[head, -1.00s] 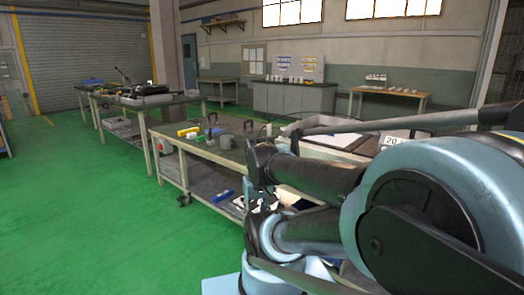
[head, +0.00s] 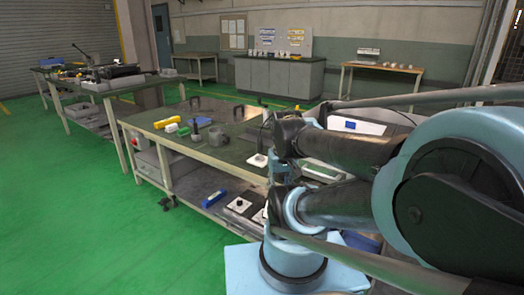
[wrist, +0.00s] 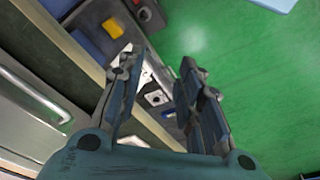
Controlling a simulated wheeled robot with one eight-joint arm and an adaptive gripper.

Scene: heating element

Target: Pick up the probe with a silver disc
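I cannot make out a silver disc in either view, so I cannot say for sure which thing is the probe. On the near workbench (head: 232,153) in the head view, a thin dark upright piece stands by a small white square base (head: 258,160). A dark upright tool (head: 196,130) stands farther left on that bench. My gripper (wrist: 160,65) is open and empty in the wrist view, with its two fingers apart above the bench edge and green floor. In the head view my arm covers the bench's right part, and my gripper cannot be made out.
A yellow block (head: 168,122), a green item (head: 184,131) and a grey device (head: 217,136) sit on the bench. A blue item (head: 214,198) and white plates (head: 240,206) lie on the lower shelf. Green floor (head: 85,225) is clear at left.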

